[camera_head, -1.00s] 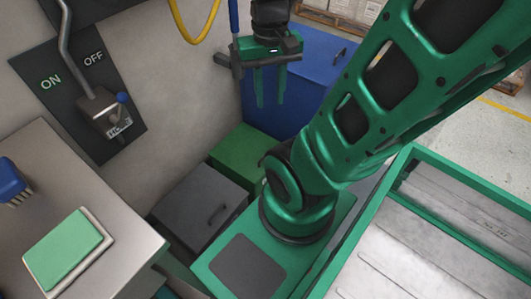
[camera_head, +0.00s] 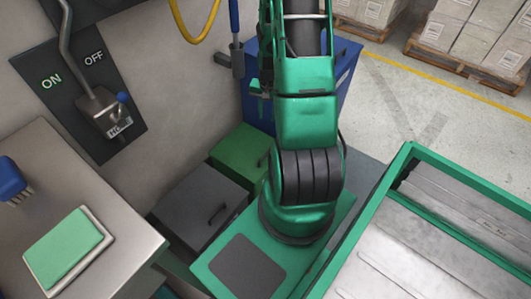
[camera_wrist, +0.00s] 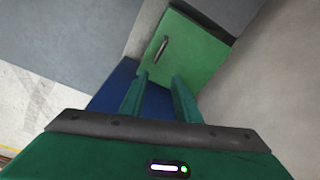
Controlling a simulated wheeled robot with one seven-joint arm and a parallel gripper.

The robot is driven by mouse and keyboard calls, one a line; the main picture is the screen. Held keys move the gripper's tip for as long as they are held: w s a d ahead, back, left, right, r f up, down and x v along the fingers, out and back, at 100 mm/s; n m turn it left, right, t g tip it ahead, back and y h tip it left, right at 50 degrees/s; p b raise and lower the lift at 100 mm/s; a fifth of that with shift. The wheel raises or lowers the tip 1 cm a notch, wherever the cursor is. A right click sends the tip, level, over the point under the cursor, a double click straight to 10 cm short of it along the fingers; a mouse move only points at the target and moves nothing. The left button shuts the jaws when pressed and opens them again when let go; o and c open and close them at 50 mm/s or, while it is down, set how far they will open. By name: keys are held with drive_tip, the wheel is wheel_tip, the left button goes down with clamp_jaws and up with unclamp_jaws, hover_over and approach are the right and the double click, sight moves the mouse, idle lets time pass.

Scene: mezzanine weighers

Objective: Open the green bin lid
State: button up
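The green bin (camera_head: 236,152) stands against the wall between the grey bin and the blue bin in the head view. Its lid is shut, with a dark handle (camera_head: 263,158) near its right edge. In the wrist view the green lid (camera_wrist: 196,58) and its handle (camera_wrist: 160,48) lie beyond the fingertips. My gripper (camera_wrist: 158,90) is open and empty, its two green fingers apart and pointing toward the lid without visible contact. In the head view my arm hides most of the gripper.
A grey bin (camera_head: 190,200) with a handle is in front, and a blue bin (camera_head: 345,72) is behind. A metal table (camera_head: 110,200) is at left, with a green pad. A green-framed conveyor (camera_head: 420,235) is at right. A lever switch (camera_head: 105,105) is on the wall.

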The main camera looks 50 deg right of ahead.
sight(265, 155)
drive_tip(key=f+m, duration=0.1)
drive_tip(key=f, duration=0.8)
drive_tip(key=w+f+m+t, duration=0.1)
drive_tip(key=f, duration=0.8)
drive_tip(key=d+f+m, duration=0.1)
drive_tip(key=f+m, duration=0.1)
drive_tip(key=f, duration=0.7)
drive_tip(key=shift+w+f+t+y, duration=0.3)
drive_tip(key=shift+w+f+y, duration=0.05)
drive_tip(key=shift+w+y, duration=0.05)
